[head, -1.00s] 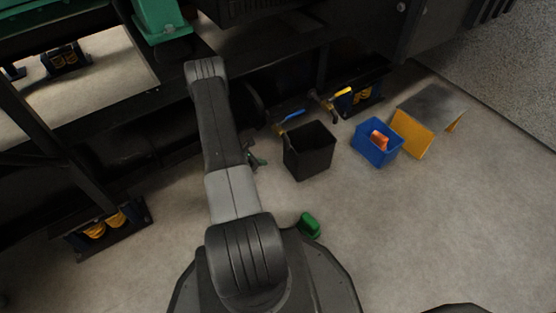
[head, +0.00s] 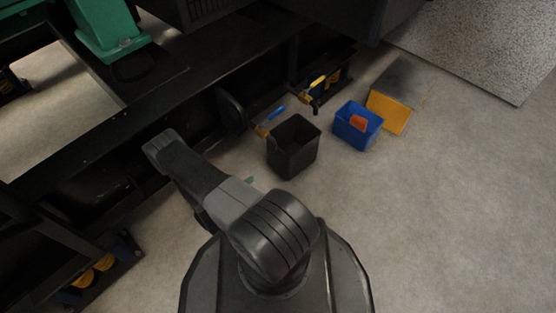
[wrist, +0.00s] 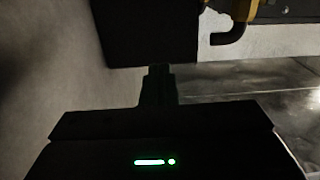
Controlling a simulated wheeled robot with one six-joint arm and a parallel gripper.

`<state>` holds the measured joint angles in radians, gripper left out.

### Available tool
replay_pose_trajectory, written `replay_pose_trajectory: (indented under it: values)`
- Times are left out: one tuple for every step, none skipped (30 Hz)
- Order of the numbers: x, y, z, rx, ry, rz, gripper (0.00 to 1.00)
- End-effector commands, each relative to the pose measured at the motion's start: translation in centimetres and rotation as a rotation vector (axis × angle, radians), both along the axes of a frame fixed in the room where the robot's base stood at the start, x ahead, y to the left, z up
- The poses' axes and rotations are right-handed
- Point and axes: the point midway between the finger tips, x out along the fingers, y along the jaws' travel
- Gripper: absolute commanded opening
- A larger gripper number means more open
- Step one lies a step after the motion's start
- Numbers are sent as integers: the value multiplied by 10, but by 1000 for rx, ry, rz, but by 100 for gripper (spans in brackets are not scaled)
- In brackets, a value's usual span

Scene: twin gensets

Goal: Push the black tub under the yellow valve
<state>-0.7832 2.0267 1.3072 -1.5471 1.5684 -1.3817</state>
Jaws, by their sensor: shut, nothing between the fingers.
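The black tub (head: 293,155) stands upright and open on the floor, in front of the blue-handled valve (head: 272,118). The yellow valve (head: 318,82) is behind it and to the right, on the black skid. In the wrist view the tub's dark side (wrist: 145,30) fills the upper middle. A brass-yellow fitting with a dark bent spout (wrist: 236,30) is to its right; I cannot tell which valve it belongs to. My gripper (wrist: 158,72) is shut and empty, its tips at the tub's lower edge in the picture; contact is unclear. My arm mostly hides it in the head view.
A blue bin (head: 345,133) with an orange object (head: 358,122) stands right of the tub. The black skid (head: 160,85) runs along the back left. Open floor (head: 450,210) lies to the right.

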Motion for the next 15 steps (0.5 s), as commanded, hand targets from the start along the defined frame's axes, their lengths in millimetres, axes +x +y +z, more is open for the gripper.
replay_pose_trajectory:
  values:
    - [2,-3,0,-1,1,-3,0]
    - [4,-5,-1,0,0,-4,0]
    - [6,-7,-1,0,0,-4,0]
    - [8,-10,-1,1,-1,-6,0]
    - [11,-12,-1,1,-1,-6,0]
    - [14,-16,-1,1,-1,-6,0]
    - [16,-19,-1,1,-1,-7,0]
    - [19,-22,-2,2,-1,-7,0]
    - [23,-26,-2,2,-1,-8,0]
    - [26,-28,-2,2,-1,-7,0]
    - [28,-32,-2,3,0,-8,0]
    - [32,-35,-2,3,0,-7,0]
    - [34,-38,-2,4,-1,-8,0]
    - [37,-41,-2,4,-1,-7,0]
    - [41,-45,-2,4,-1,-7,0]
